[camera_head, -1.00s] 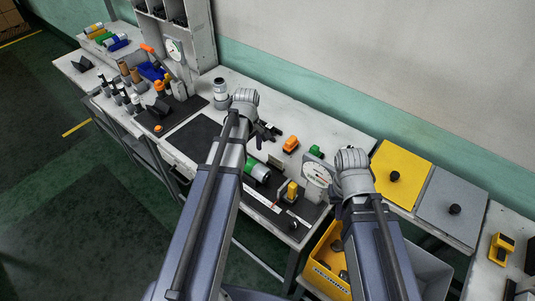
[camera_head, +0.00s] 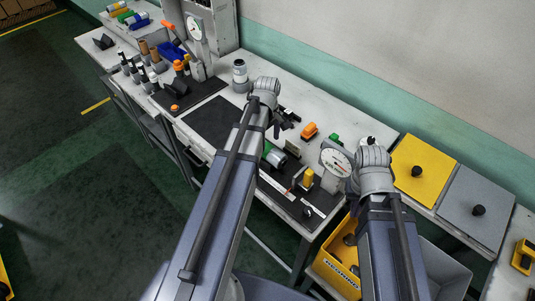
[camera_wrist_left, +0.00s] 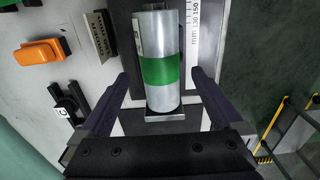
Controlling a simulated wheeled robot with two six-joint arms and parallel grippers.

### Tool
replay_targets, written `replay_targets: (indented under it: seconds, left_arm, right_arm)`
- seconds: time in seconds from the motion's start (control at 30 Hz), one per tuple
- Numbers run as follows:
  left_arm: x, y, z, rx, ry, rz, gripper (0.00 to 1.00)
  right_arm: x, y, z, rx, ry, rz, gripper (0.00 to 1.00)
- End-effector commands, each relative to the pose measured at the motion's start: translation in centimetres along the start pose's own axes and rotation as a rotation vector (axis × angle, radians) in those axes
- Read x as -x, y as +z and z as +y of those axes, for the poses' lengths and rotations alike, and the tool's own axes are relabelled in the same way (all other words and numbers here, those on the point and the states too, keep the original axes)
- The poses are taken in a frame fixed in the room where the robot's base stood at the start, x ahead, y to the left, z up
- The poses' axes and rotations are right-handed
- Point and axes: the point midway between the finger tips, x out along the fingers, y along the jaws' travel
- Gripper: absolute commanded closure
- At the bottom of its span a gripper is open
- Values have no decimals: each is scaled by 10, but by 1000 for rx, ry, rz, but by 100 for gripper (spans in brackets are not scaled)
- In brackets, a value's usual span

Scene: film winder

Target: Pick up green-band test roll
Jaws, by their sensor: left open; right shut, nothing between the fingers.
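The green-band test roll is a silver cylinder with a green band around its middle (camera_wrist_left: 160,72). In the head view the roll (camera_head: 275,156) lies on the dark mat at the front of the bench, partly hidden by my left arm. My left gripper (camera_head: 285,126) is open above and just behind it. In the left wrist view my left gripper's fingers (camera_wrist_left: 161,80) stand wide on either side of the roll, with gaps on both sides. My right gripper (camera_head: 352,192) is shut and empty beside the dial gauge, mostly hidden by its wrist.
A dial gauge (camera_head: 336,161) and a small yellow block (camera_head: 307,178) stand right of the roll. A yellow bin (camera_head: 338,268) stands below the bench's right end.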

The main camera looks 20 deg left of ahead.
Motion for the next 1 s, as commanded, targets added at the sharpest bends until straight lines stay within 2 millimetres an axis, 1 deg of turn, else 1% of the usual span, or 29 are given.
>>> replay_targets:
  seconds: [0.03,0.23,0.33,0.57,1.0]
  left_arm:
    - [-13,0,0,0,0,0,0]
    - [-36,1,0,0,0,0,0]
    - [-40,1,0,0,0,0,0]
    - [-38,1,0,0,0,0,1]
    - [-38,1,0,0,0,0,51]
  right_arm:
    - [-13,-1,-1,0,0,0,100]
    - [-36,-2,-4,0,0,0,100]
    - [-40,-2,-4,0,0,0,100]
    - [-38,-2,-4,0,0,0,100]
    - [-38,-2,-4,0,0,0,100]
